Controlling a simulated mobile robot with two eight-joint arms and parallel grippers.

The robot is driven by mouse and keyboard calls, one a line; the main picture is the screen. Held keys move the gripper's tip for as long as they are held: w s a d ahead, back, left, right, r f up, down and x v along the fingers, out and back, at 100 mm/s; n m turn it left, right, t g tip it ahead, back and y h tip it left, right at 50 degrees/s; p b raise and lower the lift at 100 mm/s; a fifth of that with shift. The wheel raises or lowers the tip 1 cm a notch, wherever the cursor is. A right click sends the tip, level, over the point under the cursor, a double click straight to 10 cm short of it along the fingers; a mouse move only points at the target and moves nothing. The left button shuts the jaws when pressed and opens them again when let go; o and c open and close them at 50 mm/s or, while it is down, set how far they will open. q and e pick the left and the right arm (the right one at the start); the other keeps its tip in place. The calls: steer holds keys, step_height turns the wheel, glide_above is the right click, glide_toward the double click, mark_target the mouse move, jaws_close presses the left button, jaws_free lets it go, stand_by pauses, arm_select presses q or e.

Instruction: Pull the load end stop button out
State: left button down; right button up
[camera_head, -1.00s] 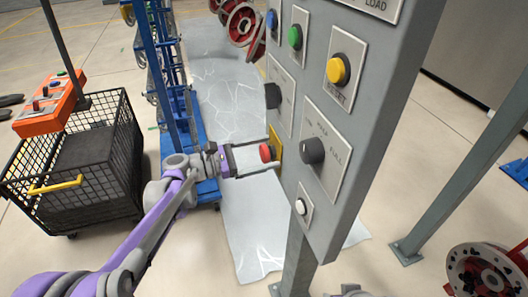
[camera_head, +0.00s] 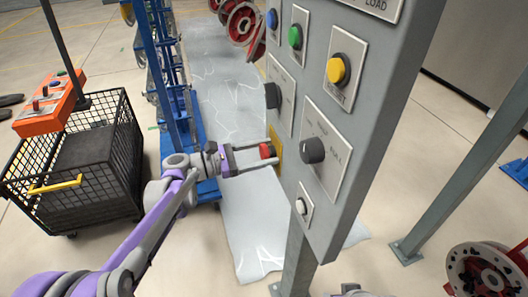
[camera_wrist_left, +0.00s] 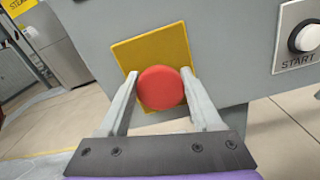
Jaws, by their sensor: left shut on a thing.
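In the left wrist view the red button (camera_wrist_left: 160,88) is round and lies in front of the yellow plate (camera_wrist_left: 150,48). My left gripper (camera_head: 266,154) reaches in from the left, its two fingers on either side of the button. In the left wrist view my left gripper (camera_wrist_left: 160,90) is shut on the button. My right gripper is not in view.
The panel face carries a yellow reset button (camera_head: 338,71), a green button (camera_head: 295,37) and black knobs (camera_head: 313,150). A white START button (camera_wrist_left: 305,36) is near the gripper. A black mesh cart (camera_head: 75,165) and blue rack (camera_head: 170,90) stand left.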

arm_select(q)
steer(key=shift+s+a, duration=0.2)
steer(key=shift+a, duration=0.45)
steer(key=shift+c, duration=0.3)
jaws_free()
steer(key=shift+a, duration=0.1)
steer(key=v, duration=1)
steer(key=shift+s+a, duration=0.15)
steer(key=shift+a, duration=0.15)
